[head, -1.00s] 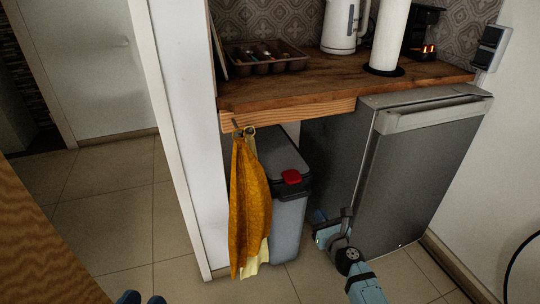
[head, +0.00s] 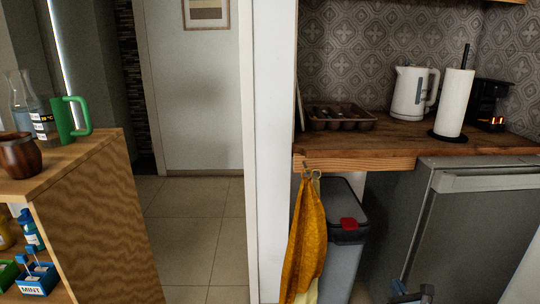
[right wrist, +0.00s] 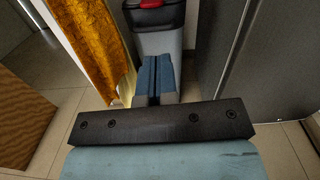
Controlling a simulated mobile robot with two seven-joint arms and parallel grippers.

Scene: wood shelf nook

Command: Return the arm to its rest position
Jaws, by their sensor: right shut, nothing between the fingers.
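My right gripper (head: 412,294) shows at the bottom edge of the head view, in front of the grey fridge. In the right wrist view its two blue fingers (right wrist: 153,78) are together with nothing between them. They point toward the grey bin (right wrist: 158,38), with the yellow cloth (right wrist: 92,42) to their left. Most of my right arm is out of the head view. My left gripper is not in view.
A grey bin (head: 344,240) with a red tab stands under the wooden counter (head: 375,148). A yellow cloth (head: 303,245) hangs from the counter's edge. The fridge (head: 465,235) stands to the right. A wooden shelf unit (head: 95,215) stands at left, with open floor (head: 195,235) between.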

